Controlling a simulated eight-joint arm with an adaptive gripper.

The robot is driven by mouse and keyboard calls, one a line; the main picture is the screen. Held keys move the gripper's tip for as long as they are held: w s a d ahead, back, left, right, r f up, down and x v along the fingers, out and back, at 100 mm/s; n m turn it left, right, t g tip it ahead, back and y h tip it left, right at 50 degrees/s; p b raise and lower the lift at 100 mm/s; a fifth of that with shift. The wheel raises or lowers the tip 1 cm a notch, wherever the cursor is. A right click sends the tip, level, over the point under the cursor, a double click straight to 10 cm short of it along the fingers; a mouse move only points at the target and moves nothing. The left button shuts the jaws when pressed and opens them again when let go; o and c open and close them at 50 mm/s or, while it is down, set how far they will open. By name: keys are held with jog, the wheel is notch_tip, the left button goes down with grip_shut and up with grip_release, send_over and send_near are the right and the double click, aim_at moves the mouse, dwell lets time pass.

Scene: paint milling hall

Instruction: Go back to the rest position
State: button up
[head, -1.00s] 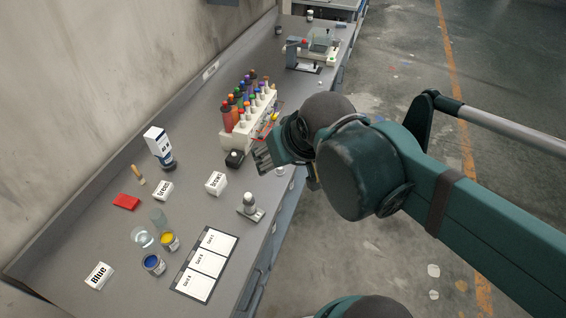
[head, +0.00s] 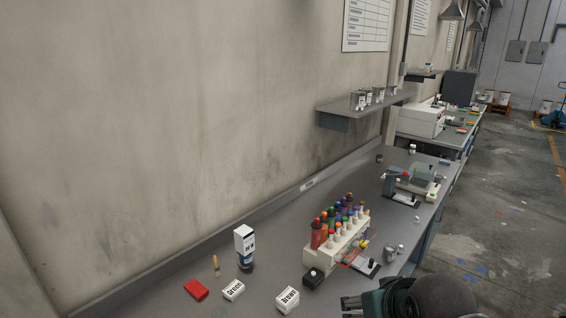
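My gripper (head: 352,303) shows at the bottom edge of the head view, to the right of the white block labelled Brown (head: 287,300). Only part of it and the dark wrist behind it are in the picture, and its fingertips are too small and cut off to tell whether they are apart. No held object can be made out. The grey workbench (head: 285,240) runs along the wall to the left of and beyond the gripper.
A red block (head: 196,290), a Green label block (head: 233,290) and a white-and-blue bottle (head: 245,247) stand left. Open floor (head: 480,230) lies right.

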notch_tip(320, 180, down, 7)
jog(key=b, duration=0.6)
dwell(1.0)
